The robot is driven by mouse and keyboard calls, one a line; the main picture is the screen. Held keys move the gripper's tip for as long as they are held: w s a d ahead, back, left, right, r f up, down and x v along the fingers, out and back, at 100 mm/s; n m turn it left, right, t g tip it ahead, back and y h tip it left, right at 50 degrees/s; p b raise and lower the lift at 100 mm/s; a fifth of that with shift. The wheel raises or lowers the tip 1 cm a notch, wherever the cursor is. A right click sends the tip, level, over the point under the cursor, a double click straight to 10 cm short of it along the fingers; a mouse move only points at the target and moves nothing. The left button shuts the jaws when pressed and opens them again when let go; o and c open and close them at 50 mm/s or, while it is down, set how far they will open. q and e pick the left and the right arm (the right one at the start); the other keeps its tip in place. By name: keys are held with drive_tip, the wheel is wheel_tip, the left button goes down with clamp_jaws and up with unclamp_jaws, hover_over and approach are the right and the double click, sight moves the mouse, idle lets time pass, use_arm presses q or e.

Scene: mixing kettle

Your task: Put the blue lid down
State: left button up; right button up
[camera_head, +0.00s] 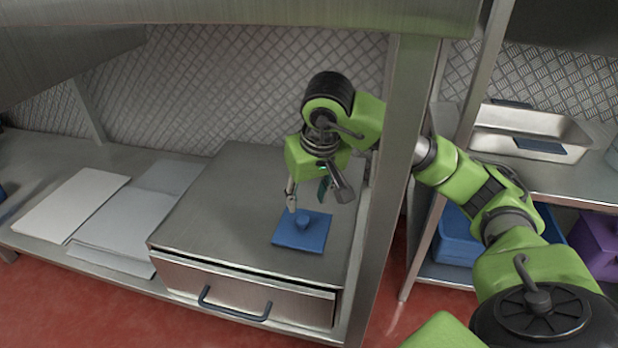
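The blue lid (288,236) is square and flat with a round knob in its middle. It appears to lie flat on the metal top (215,215) of the drawer box, near the front right. My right gripper (316,197) is just above and behind the lid, with its fingers spread wide. Nothing is between the fingers, and the knob looks clear of them. My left gripper is not in view.
A steel post (392,190) stands close to my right arm. White boards (120,225) lie on the counter at left. A steel tray (530,130) is on the right shelf, with blue (455,240) and purple (597,243) bins below. The drawer-box top is clear left of the lid.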

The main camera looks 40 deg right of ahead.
drive_tip(key=shift+p+v, duration=0.4)
drive_tip(key=shift+v, duration=1)
idle(0.4)
